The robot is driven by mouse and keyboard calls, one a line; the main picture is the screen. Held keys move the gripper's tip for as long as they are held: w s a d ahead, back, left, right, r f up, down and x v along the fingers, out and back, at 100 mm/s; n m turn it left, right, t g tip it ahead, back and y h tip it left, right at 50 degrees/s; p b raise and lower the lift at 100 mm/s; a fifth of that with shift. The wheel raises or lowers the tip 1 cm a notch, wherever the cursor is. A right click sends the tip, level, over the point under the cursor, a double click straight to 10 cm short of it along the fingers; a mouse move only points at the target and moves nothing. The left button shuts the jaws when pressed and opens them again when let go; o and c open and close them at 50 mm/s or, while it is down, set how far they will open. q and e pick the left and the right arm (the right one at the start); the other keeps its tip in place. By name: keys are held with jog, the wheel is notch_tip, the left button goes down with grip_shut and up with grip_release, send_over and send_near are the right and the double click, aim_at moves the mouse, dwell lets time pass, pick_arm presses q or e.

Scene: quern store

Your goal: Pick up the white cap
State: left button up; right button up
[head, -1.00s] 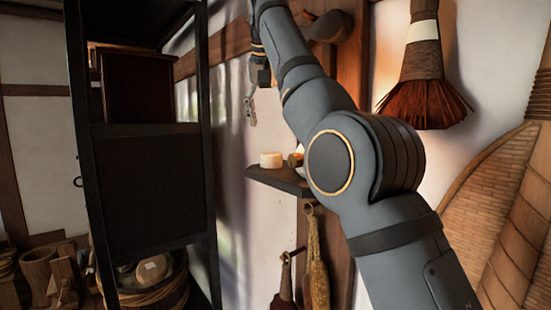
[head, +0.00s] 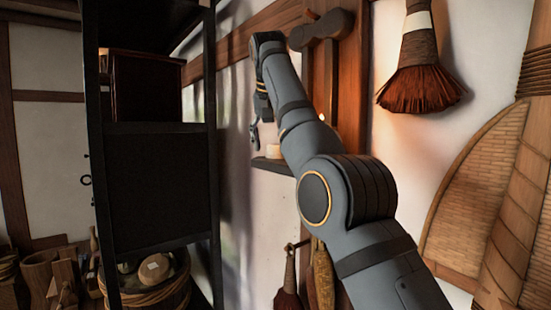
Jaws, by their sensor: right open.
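A small, short white cylinder, which looks like the white cap (head: 275,150), stands on a small dark wall shelf (head: 268,164). My right arm hides its right side and much of the shelf. My right gripper (head: 254,138) hangs with its fingers pointing down, just left of the cylinder in the picture. It is open and I see nothing in it. A gap shows between it and the cylinder; I cannot tell the depth between them. My left gripper is not in view.
A tall black shelf unit (head: 150,185) with a brown box (head: 145,87) stands left of the gripper. A basket (head: 150,298) sits low in it. A brush (head: 420,75) hangs on the wall at right, and other brushes (head: 288,285) hang below the wall shelf.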

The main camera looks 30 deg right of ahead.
jog(key=shift+w+d+f, duration=0.2)
jog(key=shift+w+d, duration=0.1)
jog(key=shift+s+a+r, duration=0.1)
jog(key=shift+s+r, duration=0.05)
jog(key=shift+s, duration=0.15)
jog(key=c, duration=0.6)
jog(key=shift+w, duration=0.1)
jog(key=c, duration=0.7)
